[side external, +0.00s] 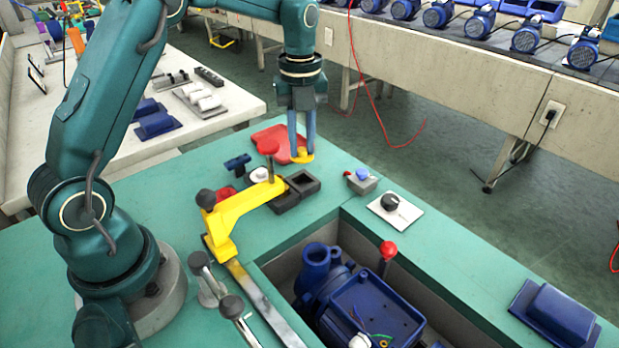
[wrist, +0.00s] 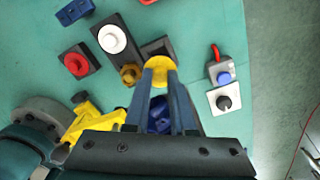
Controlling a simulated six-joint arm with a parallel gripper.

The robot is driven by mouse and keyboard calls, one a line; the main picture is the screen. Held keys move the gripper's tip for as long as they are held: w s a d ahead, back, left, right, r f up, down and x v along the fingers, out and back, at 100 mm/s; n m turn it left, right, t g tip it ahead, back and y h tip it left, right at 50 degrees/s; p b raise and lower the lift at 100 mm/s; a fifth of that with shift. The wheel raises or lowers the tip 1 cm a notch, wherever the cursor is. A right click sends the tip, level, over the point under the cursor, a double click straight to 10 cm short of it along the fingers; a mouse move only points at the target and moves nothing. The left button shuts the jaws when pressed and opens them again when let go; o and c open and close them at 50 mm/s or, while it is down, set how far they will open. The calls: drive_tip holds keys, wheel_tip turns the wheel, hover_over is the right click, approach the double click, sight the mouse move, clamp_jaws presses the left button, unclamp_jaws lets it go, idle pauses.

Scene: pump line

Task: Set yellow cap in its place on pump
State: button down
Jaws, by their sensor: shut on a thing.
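My gripper (side external: 302,148) is shut on the yellow cap (side external: 303,157) and holds it above the green bench, near the dark tray. In the wrist view the cap (wrist: 160,63) sits between the fingertips. The blue pump (side external: 375,308) lies in the recess of the bench, with a round upright port (side external: 320,256) at its left end and an open top box with wires. It is nearer the side camera than my gripper. In the wrist view only a small blue part (wrist: 160,118) shows between the fingers.
A yellow clamp arm (side external: 238,210) with a red knob stands left of the recess. A dark tray (side external: 307,182) lies below the cap. A red-handled lever (side external: 388,250) rises beside the pump. A black dial (side external: 390,202) and a blue-button box (side external: 360,182) sit to the right.

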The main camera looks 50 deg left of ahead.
drive_tip(key=shift+s+d+f, duration=0.1)
drive_tip(key=shift+s+f, duration=0.1)
drive_tip(key=shift+s, duration=0.05)
drive_tip(key=s+d+m, duration=0.2)
drive_tip(key=s+d, duration=0.1)
drive_tip(key=d, duration=0.2)
drive_tip(key=s+d+r+m, duration=0.1)
drive_tip(key=s+d+m, duration=0.1)
drive_tip(key=d, duration=0.3)
drive_tip(key=s+d+r+m, duration=0.1)
drive_tip(key=s+d+m, duration=0.1)
drive_tip(key=s+d, duration=0.2)
drive_tip(key=shift+s+d+r, duration=0.15)
drive_tip(key=shift+s+d, duration=0.05)
drive_tip(key=shift+d, duration=0.25)
drive_tip(key=shift+s+d+r, duration=0.1)
drive_tip(key=shift+s+d, duration=0.05)
drive_tip(key=shift+d, duration=0.25)
drive_tip(key=shift+f, duration=2.45)
drive_tip(key=shift+f, duration=0.2)
drive_tip(key=c, duration=0.7)
unclamp_jaws()
drive_tip(key=shift+r, duration=0.1)
